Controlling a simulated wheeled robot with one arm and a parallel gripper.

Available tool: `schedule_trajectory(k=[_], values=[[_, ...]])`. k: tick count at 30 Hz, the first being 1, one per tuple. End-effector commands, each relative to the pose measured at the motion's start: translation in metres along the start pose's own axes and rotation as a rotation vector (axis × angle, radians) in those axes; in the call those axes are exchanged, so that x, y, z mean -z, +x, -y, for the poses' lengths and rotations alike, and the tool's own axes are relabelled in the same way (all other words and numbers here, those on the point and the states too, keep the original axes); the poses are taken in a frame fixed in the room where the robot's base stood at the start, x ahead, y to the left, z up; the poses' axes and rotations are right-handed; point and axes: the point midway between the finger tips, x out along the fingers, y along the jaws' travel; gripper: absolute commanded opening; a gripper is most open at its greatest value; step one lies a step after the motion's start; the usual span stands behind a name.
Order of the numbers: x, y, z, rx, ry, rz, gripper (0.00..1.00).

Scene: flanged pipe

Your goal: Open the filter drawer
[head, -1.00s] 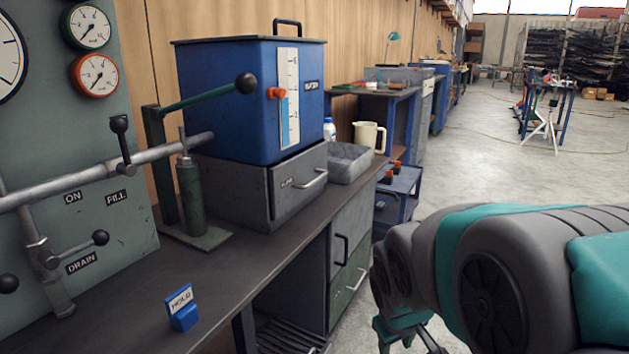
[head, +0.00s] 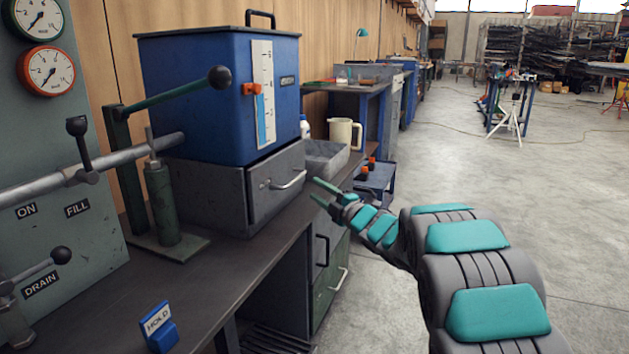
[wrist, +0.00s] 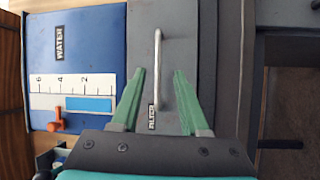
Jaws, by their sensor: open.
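The filter drawer (head: 262,193) is a grey front in the metal box under the blue water tank (head: 195,95). It looks shut. Its silver bar handle (head: 288,181) also shows in the wrist view (wrist: 157,70), where the drawer front (wrist: 182,25) carries a FILTER label (wrist: 152,117). My gripper (head: 319,191) has green fingers and is just right of the handle in the head view. In the wrist view my gripper (wrist: 159,73) is open, one finger on each side of the handle. I see no finger touching it.
A grey tray (head: 325,158) and a cream jug (head: 345,132) stand beyond the box on the bench (head: 190,285). A blue HOLD sign (head: 159,327) stands at the front. A green lever (head: 170,97) reaches across the tank.

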Motion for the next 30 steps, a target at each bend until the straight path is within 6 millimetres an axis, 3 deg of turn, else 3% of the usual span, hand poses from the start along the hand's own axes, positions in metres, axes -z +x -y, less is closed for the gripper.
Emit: schedule_trajectory(k=[7,21,30], values=[[0.023,0.013,0.006,-0.056,-0.047,-0.122,0.45],[0.032,0.073,0.002,-0.056,-0.046,-0.124,0.45],[0.031,0.087,0.002,-0.055,-0.045,-0.119,0.45]])
